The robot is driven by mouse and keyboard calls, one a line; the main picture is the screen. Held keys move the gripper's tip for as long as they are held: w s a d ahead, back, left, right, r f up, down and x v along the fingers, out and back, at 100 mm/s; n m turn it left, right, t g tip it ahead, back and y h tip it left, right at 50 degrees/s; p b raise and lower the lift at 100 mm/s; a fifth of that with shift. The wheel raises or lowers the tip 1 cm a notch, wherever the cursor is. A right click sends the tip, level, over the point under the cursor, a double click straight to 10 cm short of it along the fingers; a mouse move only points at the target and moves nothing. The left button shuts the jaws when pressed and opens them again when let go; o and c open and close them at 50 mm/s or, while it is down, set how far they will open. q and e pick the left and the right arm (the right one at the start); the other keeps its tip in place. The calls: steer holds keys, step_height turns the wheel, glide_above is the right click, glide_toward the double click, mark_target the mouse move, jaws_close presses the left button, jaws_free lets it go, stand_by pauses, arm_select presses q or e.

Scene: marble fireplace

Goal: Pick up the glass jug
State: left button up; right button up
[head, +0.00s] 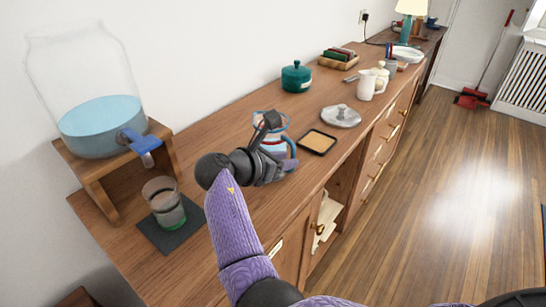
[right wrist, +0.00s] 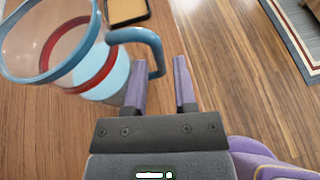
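The glass jug (head: 282,125) stands upright on the wooden sideboard, clear with a blue rim, a red band and a blue handle. My right gripper (head: 284,163) is at it in the head view and hides part of its near side. In the right wrist view the jug (right wrist: 88,72) is at the upper left. The right gripper (right wrist: 160,76) is open there, its two purple fingers apart. The lower part of the blue handle lies in the gap between them, nearer the left finger; whether it touches is unclear. My left gripper is not in view.
A glass (head: 164,203) on a dark mat and a big water dispenser (head: 103,127) are at the left. The sideboard's front edge is close on the right.

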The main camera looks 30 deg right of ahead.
mark_target(292, 174)
steer(key=x, duration=0.1)
steer(key=b+x, duration=0.1)
steer(key=x, duration=0.1)
steer(key=shift+w+f, duration=0.1)
steer(key=shift+f, duration=0.25)
steer(key=shift+r, duration=0.2)
jaws_close()
stand_by(0.8)
